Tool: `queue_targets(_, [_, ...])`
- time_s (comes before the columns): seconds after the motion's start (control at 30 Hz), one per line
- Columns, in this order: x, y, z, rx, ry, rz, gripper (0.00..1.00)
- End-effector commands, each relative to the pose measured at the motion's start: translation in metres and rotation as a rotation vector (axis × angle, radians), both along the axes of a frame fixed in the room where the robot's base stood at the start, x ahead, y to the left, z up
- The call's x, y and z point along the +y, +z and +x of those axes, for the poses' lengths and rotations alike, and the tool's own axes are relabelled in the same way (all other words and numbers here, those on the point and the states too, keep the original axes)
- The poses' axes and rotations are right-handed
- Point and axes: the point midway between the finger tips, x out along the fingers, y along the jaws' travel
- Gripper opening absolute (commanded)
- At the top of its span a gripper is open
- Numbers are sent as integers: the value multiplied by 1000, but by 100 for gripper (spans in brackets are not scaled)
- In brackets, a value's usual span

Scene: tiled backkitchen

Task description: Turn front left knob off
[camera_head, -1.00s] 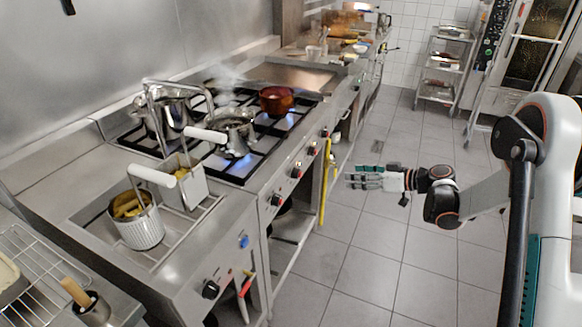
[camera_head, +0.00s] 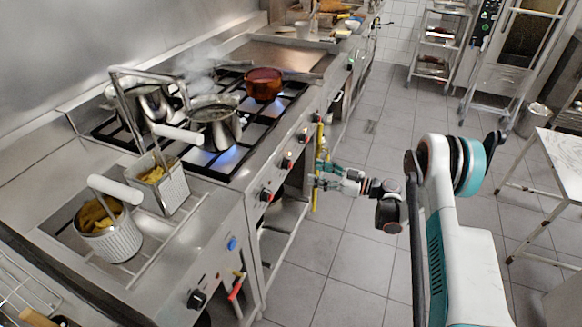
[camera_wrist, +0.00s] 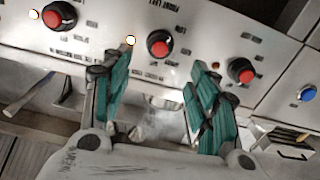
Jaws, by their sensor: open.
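The stove's red-capped knobs sit in a row on its front panel: one (camera_head: 266,195) near, one (camera_head: 287,163) further along, and one (camera_head: 303,135) beyond. In the wrist view three show: left (camera_wrist: 59,15), middle (camera_wrist: 159,43) and right (camera_wrist: 240,70). Small lamps glow beside the left and middle knobs. My gripper (camera_head: 320,175) is open and empty in front of the panel. Its teal fingers (camera_wrist: 160,92) flank the space below the middle knob, without visible contact.
A steel pot (camera_head: 216,125) stands over a blue flame. A reddish-brown pan (camera_head: 263,85) stands on the stove behind it. Fryer baskets (camera_head: 105,230) and a blue knob (camera_head: 232,244) are at the left. A yellow rail (camera_head: 318,150) hangs by the panel.

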Motion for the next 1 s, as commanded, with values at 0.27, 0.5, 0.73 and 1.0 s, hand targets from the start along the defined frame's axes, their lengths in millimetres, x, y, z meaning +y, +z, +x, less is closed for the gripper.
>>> queue_targets(0.27, [53,-3,19,1,2,0,54])
queue_targets(0.5, [86,-2,31,1,1,-1,54])
queue_targets(0.73, [98,0,36,1,0,-1,54])
queue_targets(1.0, [98,0,36,1,-1,-1,50])
